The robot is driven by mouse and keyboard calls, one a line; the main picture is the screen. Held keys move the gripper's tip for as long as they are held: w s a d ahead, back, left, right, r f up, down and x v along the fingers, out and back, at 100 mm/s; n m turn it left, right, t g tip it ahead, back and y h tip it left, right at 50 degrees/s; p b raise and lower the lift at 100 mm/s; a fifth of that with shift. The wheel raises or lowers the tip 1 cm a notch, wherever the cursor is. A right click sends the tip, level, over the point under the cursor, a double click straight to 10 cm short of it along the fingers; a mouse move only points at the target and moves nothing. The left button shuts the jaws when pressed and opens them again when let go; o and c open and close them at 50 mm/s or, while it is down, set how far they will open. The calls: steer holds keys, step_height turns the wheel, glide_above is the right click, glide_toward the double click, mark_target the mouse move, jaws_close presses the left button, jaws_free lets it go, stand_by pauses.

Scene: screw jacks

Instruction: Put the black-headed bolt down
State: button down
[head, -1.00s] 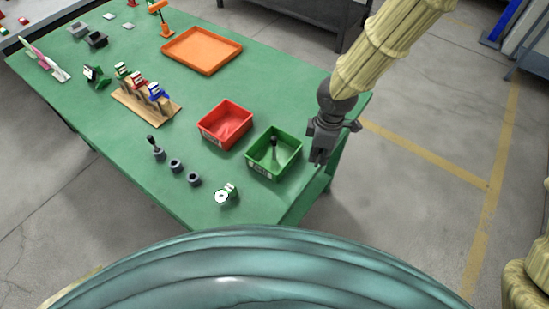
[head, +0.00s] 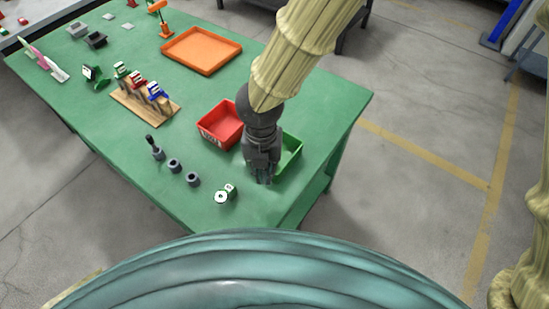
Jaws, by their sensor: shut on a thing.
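My gripper (head: 264,180) is over the left part of the green bin (head: 292,152), fingers pointing down. It is shut on the black-headed bolt, which the fingers and wrist hide from this view. I cannot tell whether the bolt touches the bin floor. Another dark-topped bolt stands upright in a grey round base (head: 157,152) on the table to the left.
A red bin (head: 221,124) stands close to the left of the gripper. Two grey rings (head: 175,166) and a white roll-like item (head: 221,196) lie nearby. A wooden rack (head: 145,105) and an orange tray (head: 202,50) are farther back on the green table (head: 320,95).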

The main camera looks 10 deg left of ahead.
steer(key=shift+s+a+r+n, duration=0.1)
steer(key=shift+s+a+n, duration=0.15)
steer(key=shift+n, duration=0.15)
steer(key=w+d+f+p, duration=0.1)
steer(key=w+p, duration=0.1)
steer(key=w, duration=0.3)
steer(key=w+d+f+p, duration=0.1)
steer(key=w+f+p, duration=0.1)
steer(key=w, duration=0.3)
steer(key=w+d+f+p, duration=0.1)
steer(key=w+f+p, duration=0.1)
steer(key=w, duration=0.3)
steer(key=shift+w+d, duration=0.15)
steer(key=shift+d, duration=0.15)
steer(key=shift+f, duration=0.65)
steer(key=c, duration=1.8)
jaws_free()
steer(key=shift+o, duration=0.2)
steer(key=shift+r, duration=0.15)
step_height(320, 180, up, 13)
steer(key=b, duration=0.2)
